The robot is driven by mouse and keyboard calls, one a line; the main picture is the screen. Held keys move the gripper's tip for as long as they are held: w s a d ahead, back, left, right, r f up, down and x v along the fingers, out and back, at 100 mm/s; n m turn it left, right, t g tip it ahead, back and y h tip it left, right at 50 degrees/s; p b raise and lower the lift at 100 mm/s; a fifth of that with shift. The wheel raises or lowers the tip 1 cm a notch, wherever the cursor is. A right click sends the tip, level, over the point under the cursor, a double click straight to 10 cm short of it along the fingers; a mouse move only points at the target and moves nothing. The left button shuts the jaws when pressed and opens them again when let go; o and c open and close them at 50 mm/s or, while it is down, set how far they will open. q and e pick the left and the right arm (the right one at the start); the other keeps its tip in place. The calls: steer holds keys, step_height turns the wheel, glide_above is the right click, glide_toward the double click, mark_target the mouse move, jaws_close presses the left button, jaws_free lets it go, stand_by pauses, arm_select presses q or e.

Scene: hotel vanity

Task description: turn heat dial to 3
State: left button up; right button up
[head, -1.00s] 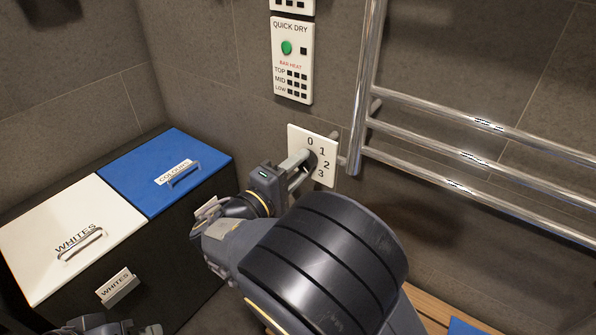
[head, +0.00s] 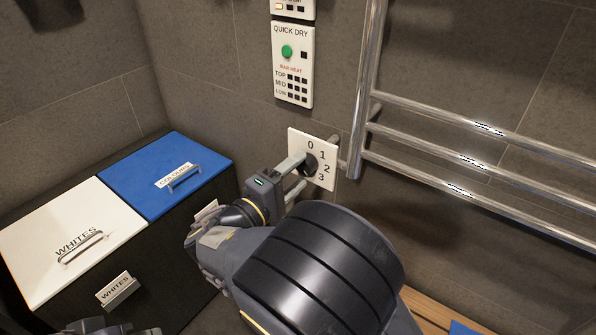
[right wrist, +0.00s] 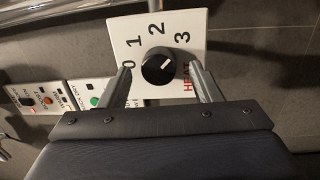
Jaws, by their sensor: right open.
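The heat dial (head: 309,163) is a round black knob on a white plate (head: 325,178) on the tiled wall, marked 0, 1, 2, 3. In the right wrist view the dial (right wrist: 158,67) shows a white pointer line aimed up and right, toward the 3. My right gripper (head: 294,175) is open at the plate. In the right wrist view its fingers (right wrist: 163,83) stand apart on either side of the dial, with a visible gap to the knob on both sides. Part of my left gripper (head: 112,328) shows at the lower left edge; its fingertips are unclear.
A chrome towel rail (head: 365,80) is just right of the plate. A quick-dry panel (head: 292,65) with a green button is above. White (head: 65,225) and blue (head: 165,170) hamper lids lie at left. A wooden slatted surface (head: 428,308) is at lower right.

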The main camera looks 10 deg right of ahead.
steer(key=v, duration=0.6)
steer(key=shift+s+a+p, duration=0.2)
steer(key=shift+a+p, duration=0.1)
steer(key=shift+p, duration=0.15)
